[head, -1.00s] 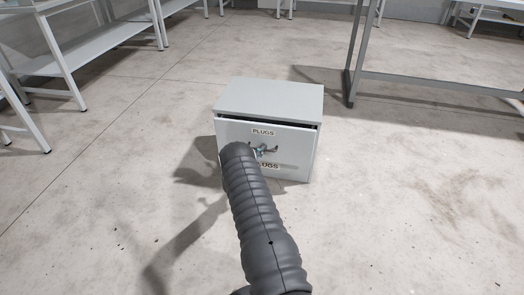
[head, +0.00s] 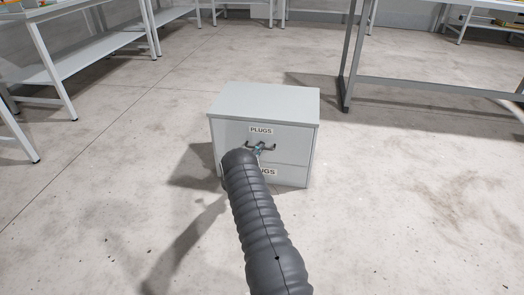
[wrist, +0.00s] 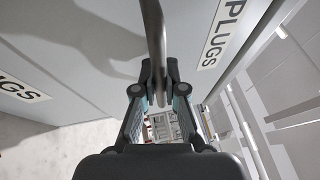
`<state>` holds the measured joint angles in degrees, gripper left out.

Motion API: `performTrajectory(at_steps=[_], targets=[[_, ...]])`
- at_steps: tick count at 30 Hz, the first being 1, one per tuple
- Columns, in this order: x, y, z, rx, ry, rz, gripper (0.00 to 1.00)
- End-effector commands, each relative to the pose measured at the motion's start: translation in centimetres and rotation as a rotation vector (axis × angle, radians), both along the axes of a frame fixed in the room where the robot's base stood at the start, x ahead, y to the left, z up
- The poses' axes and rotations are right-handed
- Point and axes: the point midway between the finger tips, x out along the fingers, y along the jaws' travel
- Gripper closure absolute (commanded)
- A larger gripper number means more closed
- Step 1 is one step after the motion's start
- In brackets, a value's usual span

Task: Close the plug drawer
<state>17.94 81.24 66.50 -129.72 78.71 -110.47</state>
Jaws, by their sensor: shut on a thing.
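The plug drawer (head: 292,142) is the upper drawer of a small grey cabinet (head: 265,101) on the floor, with a PLUGS label above its handle. In the head view its front looks flush with the cabinet, with no dark gap under the top. My gripper (head: 260,149) is at the drawer front, partly hidden behind my arm. In the wrist view my gripper (wrist: 160,88) is shut on the dark bar handle (wrist: 155,38), which passes between the fingertips. The drawer's inside is hidden.
A lower drawer (head: 294,175), also labelled PLUGS, is below, partly covered by my arm. White shelved tables (head: 90,62) stand at the left and a grey metal frame (head: 430,88) at the back right. The concrete floor around the cabinet is clear.

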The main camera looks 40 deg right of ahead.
Motion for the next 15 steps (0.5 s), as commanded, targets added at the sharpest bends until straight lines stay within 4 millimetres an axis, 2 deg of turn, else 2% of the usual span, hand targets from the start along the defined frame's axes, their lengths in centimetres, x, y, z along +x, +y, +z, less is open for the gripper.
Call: performTrajectory(at_steps=[1,3,4,15], targets=[[0.17,-0.12,0.06,0.002,-0.001,0.004,0.83],[0.14,-0.12,0.06,0.001,-0.001,0.003,0.65],[0.13,-0.11,0.05,0.001,-0.001,0.003,0.64],[0.15,0.1,0.05,0.0,-0.001,0.004,0.64]])
